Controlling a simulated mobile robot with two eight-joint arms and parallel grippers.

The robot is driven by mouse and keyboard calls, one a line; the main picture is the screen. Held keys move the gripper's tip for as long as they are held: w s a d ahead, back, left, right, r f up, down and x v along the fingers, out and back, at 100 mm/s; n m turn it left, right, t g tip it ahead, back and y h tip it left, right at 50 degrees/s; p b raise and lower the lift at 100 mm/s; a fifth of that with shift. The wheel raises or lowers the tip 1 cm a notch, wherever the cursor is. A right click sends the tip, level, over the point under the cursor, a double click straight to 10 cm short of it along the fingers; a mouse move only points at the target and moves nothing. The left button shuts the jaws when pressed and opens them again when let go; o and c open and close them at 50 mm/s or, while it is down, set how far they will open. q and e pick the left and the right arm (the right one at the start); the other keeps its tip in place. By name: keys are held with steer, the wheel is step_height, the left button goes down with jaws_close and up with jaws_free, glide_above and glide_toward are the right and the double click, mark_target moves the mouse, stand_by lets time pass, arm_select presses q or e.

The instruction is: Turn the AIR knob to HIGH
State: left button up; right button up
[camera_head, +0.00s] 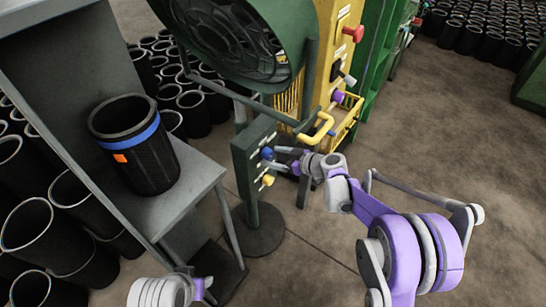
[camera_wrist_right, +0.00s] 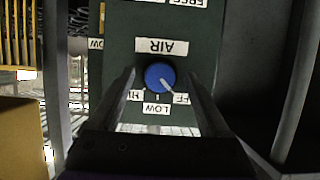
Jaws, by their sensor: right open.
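The blue AIR knob (camera_head: 267,153) is on a dark green control panel (camera_head: 243,160) on a post. In the right wrist view the knob (camera_wrist_right: 158,76) sits beside an AIR label that appears upside down. Its pale pointer slants to the lower right, toward the partly covered OFF label (camera_wrist_right: 183,98). The LOW label (camera_wrist_right: 156,109) is below the knob and the HI label (camera_wrist_right: 135,95) is at its lower left. My right gripper (camera_head: 284,158) is open at the panel, its fingers (camera_wrist_right: 161,88) on either side of the knob. Contact cannot be told.
A yellow knob (camera_head: 268,180) is lower on the same panel. A large green fan (camera_head: 235,40) hangs above, and a yellow machine (camera_head: 335,60) stands behind. A black sleeve with a blue band (camera_head: 135,150) stands on a grey shelf (camera_head: 190,195) at left. Floor at right is open.

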steer(key=shift+w+a+f, duration=0.15)
steer(key=shift+w+a, duration=0.05)
steer(key=shift+a, duration=0.1)
jaws_close()
